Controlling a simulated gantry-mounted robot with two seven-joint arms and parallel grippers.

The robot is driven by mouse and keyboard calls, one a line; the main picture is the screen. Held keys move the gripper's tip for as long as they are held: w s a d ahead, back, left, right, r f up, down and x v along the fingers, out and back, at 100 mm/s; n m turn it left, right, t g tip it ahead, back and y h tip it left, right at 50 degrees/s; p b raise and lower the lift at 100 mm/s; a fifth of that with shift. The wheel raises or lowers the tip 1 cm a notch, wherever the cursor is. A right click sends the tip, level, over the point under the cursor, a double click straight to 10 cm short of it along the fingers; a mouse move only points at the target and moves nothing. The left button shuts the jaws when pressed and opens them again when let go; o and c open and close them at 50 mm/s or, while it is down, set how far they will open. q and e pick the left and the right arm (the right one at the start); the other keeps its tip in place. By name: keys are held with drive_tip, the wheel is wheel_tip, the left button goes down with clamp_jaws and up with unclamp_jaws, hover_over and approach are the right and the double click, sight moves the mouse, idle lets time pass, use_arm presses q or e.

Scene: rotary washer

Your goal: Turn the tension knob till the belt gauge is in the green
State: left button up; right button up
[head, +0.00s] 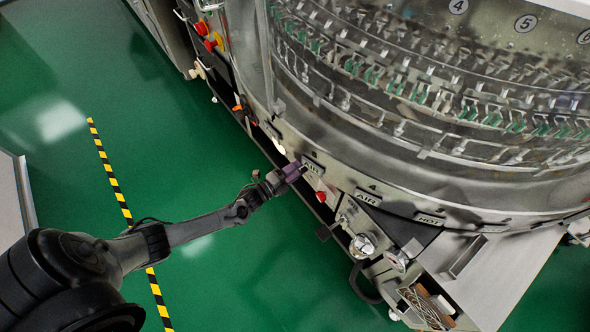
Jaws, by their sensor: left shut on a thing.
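My left gripper (298,169) reaches in from the lower left, at the front lower side of the rotary washer (345,135). It is shut on what appears to be the tension knob, which the gripper hides. The fingertips are small and dark against the machine's front. I cannot pick out the belt gauge's needle or a green band from here. Two round metal fittings (363,245) sit lower right on the machine's front; I cannot tell whether either is a gauge. My right gripper is not in view.
A red knob-like part (320,196) is just right of the gripper. Red and yellow controls (208,38) are at the upper left of the machine. An open box (430,305) with loose items is at the lower right. The green floor (180,110) is clear, with a striped line (110,175).

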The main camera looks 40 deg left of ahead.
use_arm(q)
drive_tip(key=shift+m, duration=0.6)
drive_tip(key=o, duration=1)
drive_tip(key=shift+o, duration=0.2)
drive_tip(key=shift+s, duration=0.1)
drive_tip(key=p+v, duration=0.4)
drive_tip(key=v, duration=0.6)
drive_tip(key=shift+s, duration=0.35)
